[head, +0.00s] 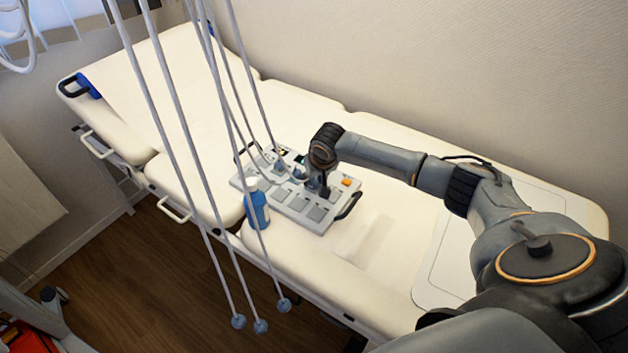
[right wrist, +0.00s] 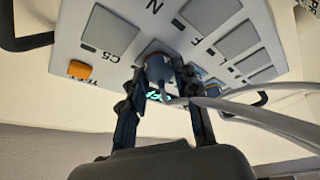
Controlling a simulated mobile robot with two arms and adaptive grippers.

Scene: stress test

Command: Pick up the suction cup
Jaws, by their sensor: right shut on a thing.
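My right gripper (head: 318,185) is low over the grey panel (head: 340,205) on the bed. In the right wrist view its two fingers (right wrist: 162,78) stand on either side of a dark grey-blue suction cup (right wrist: 158,68), and they are shut on it, close to the panel face. A pale cable runs from near the cup to the right. The head view shows small cups with cables on the panel beside the gripper, partly hidden by my wrist. Several more suction cups (head: 238,321) hang on cables in front of the bed. My left gripper is not in view.
The panel has dark handles, square pads and an orange button (head: 346,182). A blue bottle (head: 257,207) stands at its front left. Long hanging cables (head: 190,150) cross in front of the cream bed (head: 300,110). The wall is close behind; the bed's right part is clear.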

